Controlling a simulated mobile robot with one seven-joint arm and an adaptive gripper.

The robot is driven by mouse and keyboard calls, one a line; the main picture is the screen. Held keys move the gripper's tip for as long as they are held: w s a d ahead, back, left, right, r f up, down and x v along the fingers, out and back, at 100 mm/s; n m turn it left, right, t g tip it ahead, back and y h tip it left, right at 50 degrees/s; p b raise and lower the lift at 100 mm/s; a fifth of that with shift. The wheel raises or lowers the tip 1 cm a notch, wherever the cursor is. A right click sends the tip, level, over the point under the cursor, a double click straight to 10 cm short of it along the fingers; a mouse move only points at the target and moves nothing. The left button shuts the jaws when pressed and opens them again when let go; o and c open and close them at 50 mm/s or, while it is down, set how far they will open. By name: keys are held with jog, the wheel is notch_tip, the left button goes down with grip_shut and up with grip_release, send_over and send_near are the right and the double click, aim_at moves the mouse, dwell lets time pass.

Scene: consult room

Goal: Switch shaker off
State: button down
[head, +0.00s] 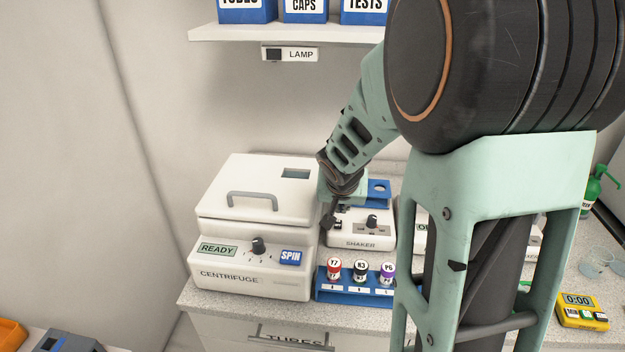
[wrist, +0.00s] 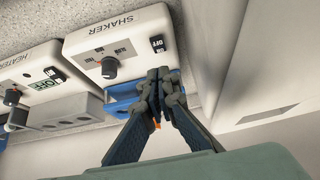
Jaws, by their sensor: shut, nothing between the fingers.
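The shaker (head: 352,241) is a white box with a grey dial (head: 372,222) and a blue top, just right of the centrifuge. In the wrist view the shaker (wrist: 122,40) shows its dial (wrist: 109,67) and a small black rocker switch (wrist: 158,44) with white lettering. I cannot tell which side of the switch is pressed. My gripper (wrist: 160,74) is shut and empty, its fingertips close to the shaker's front near the switch. Contact cannot be told. In the head view my gripper (head: 327,221) is at the shaker's left end and hides part of its front.
The centrifuge (head: 255,225) stands close on the left. A blue rack (head: 355,291) with three capped tubes sits in front of the shaker. A heater (wrist: 25,68) adjoins it in the wrist view. A shelf (head: 290,32) hangs above. My arm hides much of the right bench.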

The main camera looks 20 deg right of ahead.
aim_at(340, 224)
notch_tip(340, 224, down, 3)
jog(key=shift+w+b, duration=0.1)
jog(key=shift+b, duration=0.7)
jog(key=shift+s+f+b, duration=0.25)
jog(key=shift+f+b, duration=0.4)
jog(key=shift+f, duration=0.1)
